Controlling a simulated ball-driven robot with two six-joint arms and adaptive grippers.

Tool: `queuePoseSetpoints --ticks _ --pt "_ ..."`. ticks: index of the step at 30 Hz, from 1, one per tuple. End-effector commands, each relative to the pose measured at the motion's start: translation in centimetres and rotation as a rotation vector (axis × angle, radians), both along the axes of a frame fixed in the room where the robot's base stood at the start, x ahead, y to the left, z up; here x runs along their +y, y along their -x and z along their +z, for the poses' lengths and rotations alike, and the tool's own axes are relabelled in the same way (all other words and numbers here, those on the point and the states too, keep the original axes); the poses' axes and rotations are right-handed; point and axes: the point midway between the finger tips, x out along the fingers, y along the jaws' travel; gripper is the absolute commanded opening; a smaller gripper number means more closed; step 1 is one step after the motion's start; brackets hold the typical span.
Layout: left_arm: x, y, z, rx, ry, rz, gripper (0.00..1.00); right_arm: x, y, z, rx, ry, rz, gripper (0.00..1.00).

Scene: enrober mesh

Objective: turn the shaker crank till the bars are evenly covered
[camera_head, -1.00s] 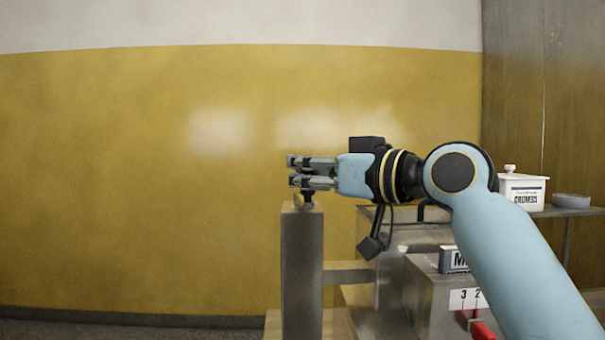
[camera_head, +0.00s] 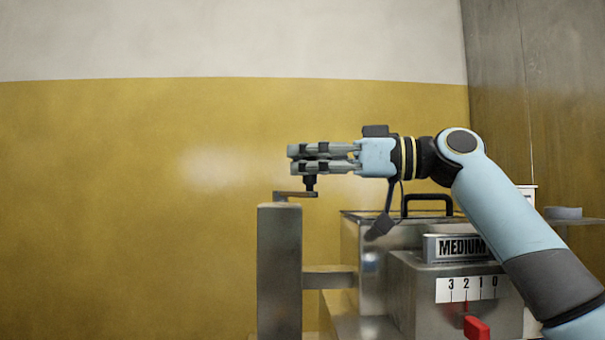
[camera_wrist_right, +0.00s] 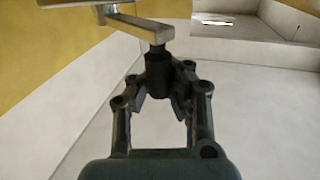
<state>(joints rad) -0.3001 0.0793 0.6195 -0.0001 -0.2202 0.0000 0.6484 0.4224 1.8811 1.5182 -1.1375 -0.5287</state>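The shaker crank (camera_head: 292,195) sits on top of a grey metal post (camera_head: 279,270). Its flat arm points right, and a dark upright knob (camera_head: 311,184) stands at its end. My right gripper (camera_head: 300,158) is at that knob. In the right wrist view the crank arm (camera_wrist_right: 120,25) runs across the top and the dark knob (camera_wrist_right: 158,75) sits between the fingertips (camera_wrist_right: 160,88), which close around it. The bars and the mesh are not visible. My left gripper is not in view.
Right of the post stands a metal tank with a black handle (camera_head: 427,198). A box in front carries a MEDIUM sign (camera_head: 458,247), a 3-2-1-0 scale (camera_head: 468,289) and a red lever (camera_head: 476,327). A small bowl (camera_head: 563,212) is on the right shelf. Space left of the post is clear.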

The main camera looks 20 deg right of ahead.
Motion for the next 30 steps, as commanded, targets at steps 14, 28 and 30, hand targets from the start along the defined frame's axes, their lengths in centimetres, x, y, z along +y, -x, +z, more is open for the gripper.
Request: queuePoseSetpoints --ticks 14,28,30 --pt "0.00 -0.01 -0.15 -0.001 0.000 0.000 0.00 0.05 0.17 -0.36 0.008 0.008 0.016 0.09" --pt "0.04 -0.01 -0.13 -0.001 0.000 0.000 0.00 0.03 0.07 -0.13 0.004 0.005 0.013 0.44" --pt "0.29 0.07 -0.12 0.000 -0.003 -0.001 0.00 0.03 0.07 0.00 0.003 0.004 0.013 0.44"
